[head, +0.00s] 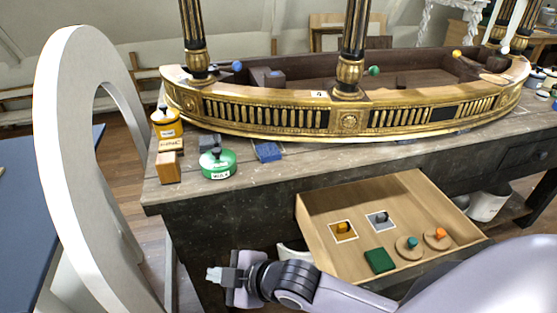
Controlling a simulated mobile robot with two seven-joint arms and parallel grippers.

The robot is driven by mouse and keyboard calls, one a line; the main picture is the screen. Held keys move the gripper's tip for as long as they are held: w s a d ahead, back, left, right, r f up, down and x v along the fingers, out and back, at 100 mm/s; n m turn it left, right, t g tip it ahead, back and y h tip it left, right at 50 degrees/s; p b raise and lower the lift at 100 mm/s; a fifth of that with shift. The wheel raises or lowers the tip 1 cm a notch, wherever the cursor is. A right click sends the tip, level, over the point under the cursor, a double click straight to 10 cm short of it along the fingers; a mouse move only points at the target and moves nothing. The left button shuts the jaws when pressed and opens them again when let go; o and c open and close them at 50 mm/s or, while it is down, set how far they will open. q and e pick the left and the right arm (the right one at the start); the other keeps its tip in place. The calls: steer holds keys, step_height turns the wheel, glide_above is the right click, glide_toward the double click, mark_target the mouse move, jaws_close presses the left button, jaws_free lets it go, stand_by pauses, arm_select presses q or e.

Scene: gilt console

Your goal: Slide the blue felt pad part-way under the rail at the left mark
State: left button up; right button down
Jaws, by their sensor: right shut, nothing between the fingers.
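The blue felt pad (267,152) lies flat on the worktop in front of the gilt rail (270,117), left of the rail's middle. Its back edge is close to the rail's lower edge; I cannot tell whether any of it is underneath. The left mark is not clear to me at this size. My right gripper (213,274) is shut and empty, low in front of the bench, well below the pad and left of the open drawer. My left gripper is not in view.
A green weight (218,163), a yellow container (167,127) and a wooden block (168,167) stand left of the pad. The open drawer (330,256) juts out, holding a green pad (379,260) and small knobbed pieces. A white arch (55,165) rises at left. Worktop right of the pad is clear.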

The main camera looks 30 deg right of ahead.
steer(key=w+r+n+g+b, duration=0.1)
steer(key=w+r+n, duration=0.2)
steer(key=n, duration=0.3)
steer(key=n+h+b, duration=0.4)
steer(key=n+h, duration=0.7)
glide_toward(278, 159)
steer(key=s+a+r, duration=0.3)
steer(key=s, duration=0.3)
steer(key=shift+g, duration=0.3)
steer(key=x, duration=1)
steer(key=shift+w+b, duration=0.15)
steer(key=shift+b, duration=0.15)
steer(key=shift+w+d+r, duration=0.1)
steer(key=shift+w+d, duration=0.15)
steer(key=shift+w, duration=0.2)
steer(key=shift+w+d+r, duration=0.1)
steer(key=shift+w+d, duration=0.15)
steer(key=shift+w, duration=0.2)
steer(key=shift+w+d, duration=0.3)
steer(key=shift+w, duration=0.5)
